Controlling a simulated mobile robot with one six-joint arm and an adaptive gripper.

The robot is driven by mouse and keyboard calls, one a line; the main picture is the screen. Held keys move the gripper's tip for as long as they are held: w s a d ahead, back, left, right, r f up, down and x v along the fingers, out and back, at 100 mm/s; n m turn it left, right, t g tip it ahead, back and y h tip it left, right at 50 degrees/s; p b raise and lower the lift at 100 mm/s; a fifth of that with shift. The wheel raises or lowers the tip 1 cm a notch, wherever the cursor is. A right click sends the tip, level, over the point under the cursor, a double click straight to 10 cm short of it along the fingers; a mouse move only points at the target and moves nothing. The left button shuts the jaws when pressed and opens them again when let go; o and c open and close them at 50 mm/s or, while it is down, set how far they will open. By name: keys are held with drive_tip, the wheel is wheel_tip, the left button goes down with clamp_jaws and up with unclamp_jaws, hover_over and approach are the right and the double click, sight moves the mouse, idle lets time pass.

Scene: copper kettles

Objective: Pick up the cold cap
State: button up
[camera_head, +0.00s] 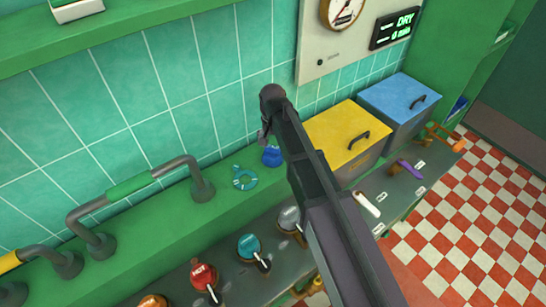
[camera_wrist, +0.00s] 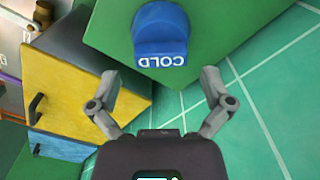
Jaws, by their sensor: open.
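The cold cap (camera_wrist: 160,30) is a blue round cap with a raised grip bar marked COLD, upside down in the wrist view. It sits on a green surface at the top middle of that view. In the head view the blue cap (camera_head: 271,157) stands on the green ledge against the tiled wall, beside my arm. My gripper (camera_wrist: 160,76) is open and empty, its two fingers spread wide below the cap in the wrist view, apart from it. In the head view my arm hides most of the gripper.
A teal ring-shaped piece (camera_head: 245,178) lies on the ledge left of the cap. A bent pipe (camera_head: 130,187) rises further left. A yellow-lidded box (camera_head: 340,130) and a blue-lidded box (camera_head: 400,97) stand right. Several valve handles, including a red one (camera_head: 204,277), line the lower counter.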

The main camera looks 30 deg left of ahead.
sight(273, 147)
drive_tip(key=shift+w+a+f+b, duration=0.1)
drive_tip(key=shift+w+f+b, duration=0.05)
drive_tip(key=shift+f+b, duration=1.55)
drive_tip(key=shift+c, duration=0.2)
drive_tip(key=c, duration=0.9)
